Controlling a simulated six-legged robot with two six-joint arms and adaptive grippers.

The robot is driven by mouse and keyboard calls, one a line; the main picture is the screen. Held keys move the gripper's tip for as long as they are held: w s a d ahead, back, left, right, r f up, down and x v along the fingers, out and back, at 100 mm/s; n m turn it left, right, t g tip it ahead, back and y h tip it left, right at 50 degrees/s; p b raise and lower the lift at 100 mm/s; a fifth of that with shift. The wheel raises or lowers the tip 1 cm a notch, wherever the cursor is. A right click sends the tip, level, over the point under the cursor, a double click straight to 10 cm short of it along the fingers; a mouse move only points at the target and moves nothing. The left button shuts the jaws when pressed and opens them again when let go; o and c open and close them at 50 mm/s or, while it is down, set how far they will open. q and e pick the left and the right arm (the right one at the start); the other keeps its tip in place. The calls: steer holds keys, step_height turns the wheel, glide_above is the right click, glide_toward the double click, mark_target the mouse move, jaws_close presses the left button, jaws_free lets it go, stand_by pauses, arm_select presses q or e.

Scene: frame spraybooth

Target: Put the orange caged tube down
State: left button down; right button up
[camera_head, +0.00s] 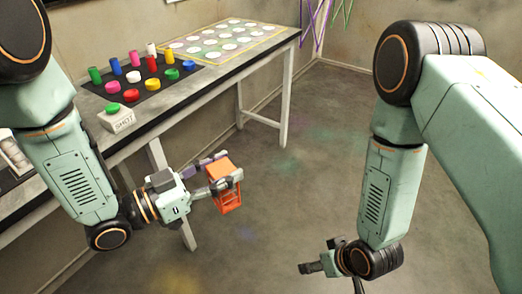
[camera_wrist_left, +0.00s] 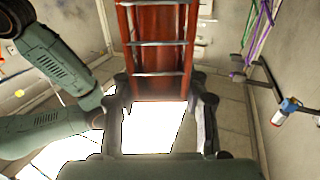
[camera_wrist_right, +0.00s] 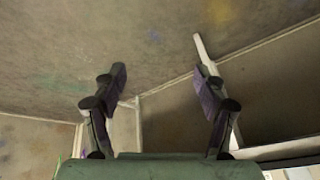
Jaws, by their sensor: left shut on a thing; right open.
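The orange caged tube (camera_head: 228,200) is in my left gripper (camera_head: 218,178), off the right side of the table and above the floor. The gripper is shut on it. In the left wrist view the tube (camera_wrist_left: 160,60) is orange-red with pale metal bars around it, between the fingers (camera_wrist_left: 160,100); its top runs out of the picture. My right gripper (camera_head: 308,268) is low at the bottom of the head view. In the right wrist view its fingers (camera_wrist_right: 160,90) are apart with nothing between them.
The floor (camera_head: 325,150) right of the table is clear.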

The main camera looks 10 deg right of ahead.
arm_select(q)
steer(key=shift+r, duration=0.1)
arm_select(e)
steer(key=w+a+r+n+t+y, duration=0.2)
steer(key=w+a+r+n+y, duration=0.35)
steer(key=w, duration=0.55)
steer(key=w+a+r+n+t+y, duration=0.2)
steer(key=w+a+r+n+y, duration=0.15)
steer(key=w+a+r, duration=0.4)
step_height(320, 180, up, 9)
steer(key=w+a+n+g+y, duration=0.3)
steer(key=n+g+y, duration=0.1)
steer(key=n+g, duration=0.35)
steer(key=n+g+h, duration=0.4)
steer(key=n+g, duration=0.1)
steer(key=g, duration=0.2)
glide_toward(214, 195)
steer(key=f+v, duration=0.1)
steer(key=v, duration=0.3)
steer(key=x, duration=1.1)
steer(key=shift+s+a+r, duration=0.25)
steer(key=shift+a+r, duration=0.05)
